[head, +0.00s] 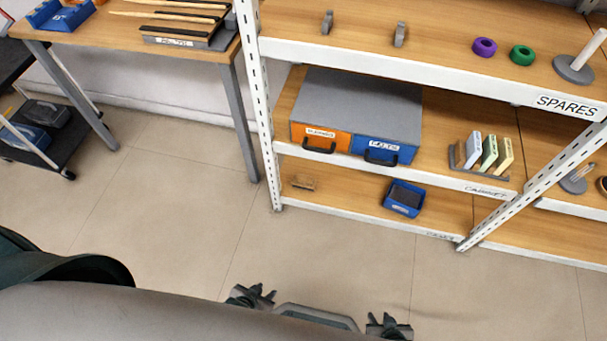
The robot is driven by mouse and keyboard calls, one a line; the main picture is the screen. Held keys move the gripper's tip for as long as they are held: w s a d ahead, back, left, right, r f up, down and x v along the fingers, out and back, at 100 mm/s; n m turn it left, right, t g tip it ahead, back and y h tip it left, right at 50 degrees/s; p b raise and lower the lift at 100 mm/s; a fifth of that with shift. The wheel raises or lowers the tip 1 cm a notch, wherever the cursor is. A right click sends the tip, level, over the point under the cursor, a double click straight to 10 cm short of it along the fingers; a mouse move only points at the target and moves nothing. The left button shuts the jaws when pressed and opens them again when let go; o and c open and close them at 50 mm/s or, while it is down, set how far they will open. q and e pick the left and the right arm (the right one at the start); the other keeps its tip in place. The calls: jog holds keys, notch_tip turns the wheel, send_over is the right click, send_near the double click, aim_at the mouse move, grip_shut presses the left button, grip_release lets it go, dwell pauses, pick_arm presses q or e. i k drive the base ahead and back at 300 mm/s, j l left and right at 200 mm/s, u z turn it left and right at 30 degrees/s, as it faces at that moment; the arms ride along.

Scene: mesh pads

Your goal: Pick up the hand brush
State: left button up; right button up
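A small brown, wooden-looking item (304,183) lies at the left end of the bottom shelf. It may be the hand brush, but it is too small to be sure. No other thing in view is clearly a hand brush. My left gripper (254,295) is low in the head view, over the floor in front of the shelf and apart from it. My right gripper (389,325) is further right at the bottom edge, also over bare floor. Both look empty; their fingers are too small and dark to tell the opening.
A blue bin (403,206) with dark contents stands on the bottom shelf (350,200). Above are an orange drawer (321,138) and a blue drawer (384,149). A white slanted post (535,180) stands right. A wooden table (105,32) is at upper left. The floor (180,220) is clear.

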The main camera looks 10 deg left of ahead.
aim_at(302, 182)
jog(key=i+j+z, duration=0.25)
jog(key=j, duration=0.6)
jog(key=j+z, duration=0.2)
jog(key=j, duration=0.65)
jog(key=i+j+z, duration=0.1)
jog(key=j+z, duration=0.15)
jog(key=j, duration=0.65)
